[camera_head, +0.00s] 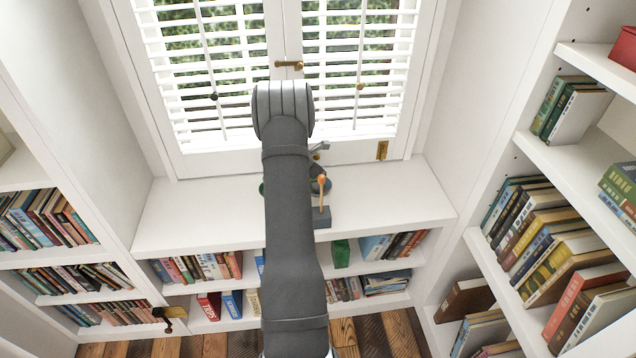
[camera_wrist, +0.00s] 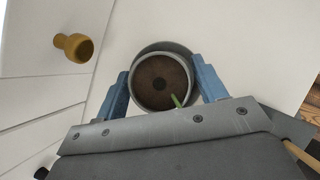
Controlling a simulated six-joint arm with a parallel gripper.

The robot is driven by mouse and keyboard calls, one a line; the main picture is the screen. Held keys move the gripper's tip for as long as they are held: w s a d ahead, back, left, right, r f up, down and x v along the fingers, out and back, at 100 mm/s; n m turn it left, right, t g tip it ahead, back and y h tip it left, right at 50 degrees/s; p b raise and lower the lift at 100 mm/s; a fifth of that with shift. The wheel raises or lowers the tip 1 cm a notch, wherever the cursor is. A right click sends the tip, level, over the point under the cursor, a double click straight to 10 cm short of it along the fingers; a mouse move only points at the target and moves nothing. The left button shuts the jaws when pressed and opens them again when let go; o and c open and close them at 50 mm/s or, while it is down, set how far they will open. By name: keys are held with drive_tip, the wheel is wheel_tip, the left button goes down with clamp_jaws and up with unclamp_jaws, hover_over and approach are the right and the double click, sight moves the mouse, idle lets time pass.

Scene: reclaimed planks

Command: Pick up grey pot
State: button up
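The grey pot (camera_wrist: 136,88) shows in the wrist view from above, round, with a grey rim and dark brown contents. A darker grey round edge (camera_wrist: 165,46) shows around its far side. My gripper (camera_wrist: 160,66) is open, with one blue finger on each side of the pot. The fingers stand close to its rim; I cannot tell whether they touch it. A small green piece shows at the pot's near edge.
The shuttered window (camera_head: 360,60) is behind. Bookshelves (camera_head: 580,150) flank the sill. An ochre knob-like object (camera_wrist: 73,46) shows left.

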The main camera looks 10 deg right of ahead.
drive_tip(key=c, duration=0.9)
drive_tip(key=shift+c, duration=0.2)
drive_tip(key=shift+r, duration=0.15)
drive_tip(key=shift+r, duration=0.65)
wheel_tip(320, 180, up, 3)
drive_tip(key=shift+d+r, duration=0.1)
drive_tip(key=shift+d, duration=0.05)
drive_tip(key=s+d+r, duration=0.7)
drive_tip(key=d+r, duration=0.1)
drive_tip(key=r, duration=0.1)
drive_tip(key=shift+s+d+r, duration=0.15)
drive_tip(key=shift+s+d, duration=0.15)
